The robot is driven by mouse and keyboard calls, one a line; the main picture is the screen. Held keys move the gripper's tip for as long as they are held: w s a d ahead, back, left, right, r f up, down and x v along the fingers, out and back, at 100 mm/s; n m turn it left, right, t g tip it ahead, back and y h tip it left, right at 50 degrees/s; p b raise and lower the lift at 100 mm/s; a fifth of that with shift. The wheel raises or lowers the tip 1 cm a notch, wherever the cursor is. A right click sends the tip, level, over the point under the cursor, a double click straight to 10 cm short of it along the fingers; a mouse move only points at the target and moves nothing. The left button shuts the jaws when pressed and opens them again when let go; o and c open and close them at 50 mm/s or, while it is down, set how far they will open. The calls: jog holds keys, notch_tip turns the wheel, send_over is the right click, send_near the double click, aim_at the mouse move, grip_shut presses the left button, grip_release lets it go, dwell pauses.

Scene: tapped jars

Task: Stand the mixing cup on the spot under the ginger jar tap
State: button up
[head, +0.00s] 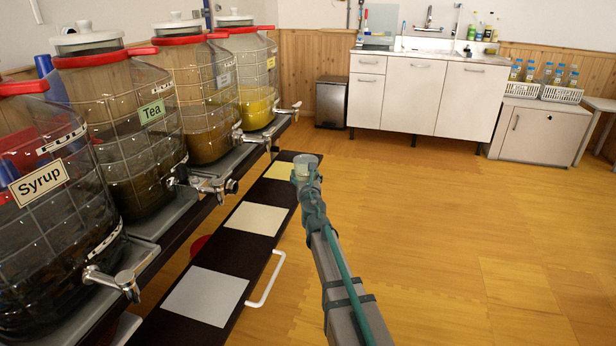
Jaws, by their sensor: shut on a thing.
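My gripper (303,184) is shut on the mixing cup (306,163), a small pale cup held upright. The cup is above the shelf's far right end, beside the yellow spot (275,171); whether it touches the shelf is hidden. A cream spot (256,218) and a white spot (205,296) lie nearer on the same dark shelf (222,255). Jars read Syrup (50,240) and Tea (125,130). A third jar (200,95) and the far jar with yellow liquid (258,100) have labels too small to read. The far jar's tap (288,108) points right.
A white handle (266,280) sticks out from the shelf's front edge. Other taps (212,184) and (115,281) jut over the shelf. Open wooden floor lies right of my arm. A white sink cabinet (425,95) and a bin (331,102) stand at the back.

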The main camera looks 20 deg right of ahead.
jog(key=f, duration=0.1)
jog(key=a+b, duration=0.1)
jog(key=w+f+b, duration=0.1)
jog(key=shift+a+f, duration=0.25)
jog(key=shift+f, duration=0.1)
jog(key=shift+w+a+r, duration=0.15)
jog(key=shift+w+a, duration=0.35)
jog(key=shift+a, duration=0.35)
jog(key=shift+w+a, duration=0.65)
jog(key=shift+a, duration=0.5)
jog(key=shift+w+a, duration=0.7)
jog(key=shift+a, duration=0.4)
jog(key=shift+w+a, duration=0.65)
jog(key=shift+a, duration=0.5)
jog(key=shift+f+b, duration=0.3)
jog(key=shift+f, duration=0.25)
jog(key=o, duration=1.1)
jog(key=shift+c, duration=0.2)
jog(key=shift+s, duration=0.15)
jog(key=shift+s+a, duration=0.2)
jog(key=shift+s, duration=1.1)
jog(key=shift+s+a, duration=0.2)
jog(key=shift+s, duration=1.05)
jog(key=shift+s+a, duration=0.2)
jog(key=shift+s, duration=1.1)
